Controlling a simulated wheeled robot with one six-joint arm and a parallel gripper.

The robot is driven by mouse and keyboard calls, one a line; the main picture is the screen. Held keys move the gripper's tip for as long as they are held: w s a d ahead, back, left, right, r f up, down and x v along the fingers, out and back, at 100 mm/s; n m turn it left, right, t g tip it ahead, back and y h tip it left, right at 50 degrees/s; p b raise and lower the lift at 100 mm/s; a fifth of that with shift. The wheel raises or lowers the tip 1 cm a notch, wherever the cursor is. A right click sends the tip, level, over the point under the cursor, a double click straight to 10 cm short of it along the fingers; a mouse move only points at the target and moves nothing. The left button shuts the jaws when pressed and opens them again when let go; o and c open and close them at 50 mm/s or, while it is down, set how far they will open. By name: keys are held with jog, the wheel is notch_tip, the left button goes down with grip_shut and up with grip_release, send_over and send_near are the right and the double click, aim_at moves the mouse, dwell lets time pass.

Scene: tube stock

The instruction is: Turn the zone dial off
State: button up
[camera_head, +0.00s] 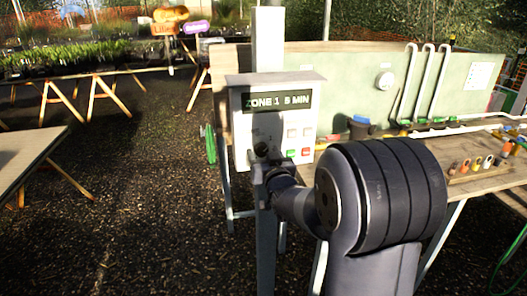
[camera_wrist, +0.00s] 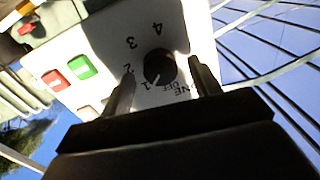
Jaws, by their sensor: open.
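The zone dial (camera_wrist: 159,68) is a round black knob on a white control panel. The labels 1, 2, 3, 4 and OFF stand around it. Its pale pointer mark appears to face the 1, close to OFF. The dial also shows in the head view (camera_head: 262,149), partly hidden in shadow. My gripper (camera_wrist: 162,70) is open, with one finger on each side of the dial; contact cannot be told. The control box (camera_head: 240,130) has a display (camera_head: 277,101) reading "ZONE 1 5 MIN".
Green (camera_wrist: 81,67) and red (camera_wrist: 54,79) buttons sit beside the dial on the panel. A post (camera_head: 268,40) carries the box. A workbench (camera_head: 475,184) with pipes and small parts stands to the right. A table (camera_head: 30,150) stands at the left, with gravel floor between.

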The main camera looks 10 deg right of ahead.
jog(key=shift+w, duration=0.45)
jog(key=c, duration=1)
jog(key=shift+f+n+b, duration=0.15)
jog(key=shift+n+b, duration=0.15)
jog(key=shift+b, duration=0.45)
jog(key=n+b, duration=0.2)
jog(key=b, duration=0.2)
jog(key=shift+f+n+b, duration=0.2)
jog(key=shift+n+b, duration=0.15)
jog(key=shift+n, duration=0.05)
jog(key=n+b, duration=0.4)
jog(key=b, duration=0.1)
jog(key=shift+r+b, duration=0.15)
jog(key=shift+b, duration=0.15)
jog(key=shift+a+r+n+b, duration=0.1)
jog(key=shift+r+n+b, duration=0.05)
jog(key=shift+n+b, duration=1)
jog(key=shift+r, duration=0.1)
